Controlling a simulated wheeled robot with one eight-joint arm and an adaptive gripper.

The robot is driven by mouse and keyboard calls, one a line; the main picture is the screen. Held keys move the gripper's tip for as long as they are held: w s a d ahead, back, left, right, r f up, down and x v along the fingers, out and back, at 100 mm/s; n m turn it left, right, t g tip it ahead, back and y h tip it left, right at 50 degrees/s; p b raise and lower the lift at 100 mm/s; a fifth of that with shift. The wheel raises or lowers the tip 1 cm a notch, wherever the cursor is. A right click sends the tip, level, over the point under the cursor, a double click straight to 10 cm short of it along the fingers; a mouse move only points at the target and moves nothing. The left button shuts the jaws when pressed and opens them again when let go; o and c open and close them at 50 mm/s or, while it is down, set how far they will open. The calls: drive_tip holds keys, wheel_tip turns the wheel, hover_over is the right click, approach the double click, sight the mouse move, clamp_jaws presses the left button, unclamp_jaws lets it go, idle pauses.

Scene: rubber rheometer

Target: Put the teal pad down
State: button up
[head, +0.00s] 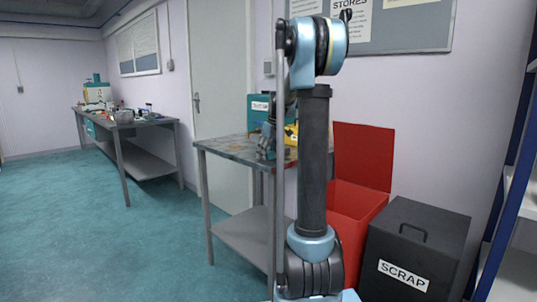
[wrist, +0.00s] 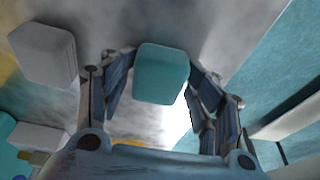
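The teal pad (wrist: 162,73) is a small rounded block between the fingertips of my gripper (wrist: 161,66) in the wrist view. Both fingers reach its sides and appear closed on it. A grey table surface (wrist: 235,25) lies beneath; I cannot tell whether the pad touches it. In the head view my gripper (head: 267,145) points down over the near table (head: 225,150), partly behind my arm. The pad cannot be made out there.
A pale grey block (wrist: 43,55) lies left of the pad, with another pale block (wrist: 38,137) lower left. A teal labelled box (head: 258,108) stands at the table's back. A red open bin (head: 352,205) and a black SCRAP box (head: 415,245) stand right of the table.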

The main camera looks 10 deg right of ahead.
drive_tip(key=shift+w+d+f, duration=0.1)
drive_tip(key=shift+f, duration=0.3)
drive_tip(key=shift+r, duration=0.2)
drive_tip(key=shift+r, duration=0.2)
drive_tip(key=shift+r, duration=0.35)
drive_tip(key=v, duration=1.7)
drive_tip(key=s+a+f+m, duration=0.1)
drive_tip(key=s+f, duration=0.3)
drive_tip(key=s, duration=0.3)
drive_tip(key=s+a+f+m+h, duration=0.1)
drive_tip(key=s+f, duration=0.4)
drive_tip(key=s, duration=0.3)
drive_tip(key=s+a+f+m, duration=0.1)
drive_tip(key=s+f, duration=0.3)
drive_tip(key=s, duration=0.3)
drive_tip(key=s+f+m, duration=0.4)
drive_tip(key=s+f, duration=1.4)
drive_tip(key=f, duration=0.2)
drive_tip(key=shift+d+f+h, duration=0.3)
drive_tip(key=shift+f+h, duration=0.05)
drive_tip(key=shift+h, duration=0.05)
